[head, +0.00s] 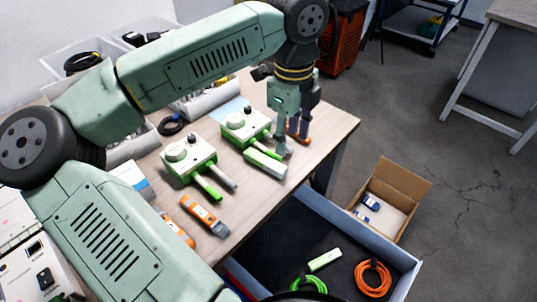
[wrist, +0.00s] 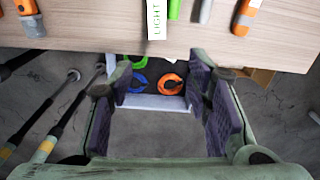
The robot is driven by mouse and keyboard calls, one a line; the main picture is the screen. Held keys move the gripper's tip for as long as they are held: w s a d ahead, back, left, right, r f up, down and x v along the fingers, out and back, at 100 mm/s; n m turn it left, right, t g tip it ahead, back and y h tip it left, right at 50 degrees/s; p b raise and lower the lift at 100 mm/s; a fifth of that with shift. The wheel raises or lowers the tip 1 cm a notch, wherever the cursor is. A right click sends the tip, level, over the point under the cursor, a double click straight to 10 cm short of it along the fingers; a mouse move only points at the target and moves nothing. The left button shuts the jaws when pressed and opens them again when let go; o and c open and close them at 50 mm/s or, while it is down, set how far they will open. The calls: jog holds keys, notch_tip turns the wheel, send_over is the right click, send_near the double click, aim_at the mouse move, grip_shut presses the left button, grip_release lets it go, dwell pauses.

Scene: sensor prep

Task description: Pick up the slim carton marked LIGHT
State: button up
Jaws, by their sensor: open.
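The slim white carton marked LIGHT (wrist: 156,20) lies on the wooden table near its edge, at the top of the wrist view and cut off by the frame. In the head view a slim white and green carton (head: 265,163) lies on the table; its marking is not legible there. My gripper (head: 290,142) points down close to that carton, apparently above the table's right part. In the wrist view my gripper (wrist: 165,88) is open, with nothing between its dark pads, and the LIGHT carton is ahead of the fingers, outside them.
Two green-and-white devices (head: 190,158) stand beside the carton. An orange-grey tool (head: 203,215) lies nearer the front. Below the table, a dark-lined bin (head: 290,225) holds another white-green carton (head: 324,260) and coiled cables. An open cardboard box (head: 400,190) stands on the floor.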

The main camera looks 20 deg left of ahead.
send_over(284, 170)
notch_tip(284, 170, down, 5)
jog(key=shift+s+d+r+p, duration=0.1)
jog(key=shift+s+p, duration=0.05)
jog(key=shift+p, duration=0.25)
jog(key=shift+f+p, duration=0.95)
jog(key=shift+f, duration=2)
jog(key=shift+c, duration=0.6)
grip_shut()
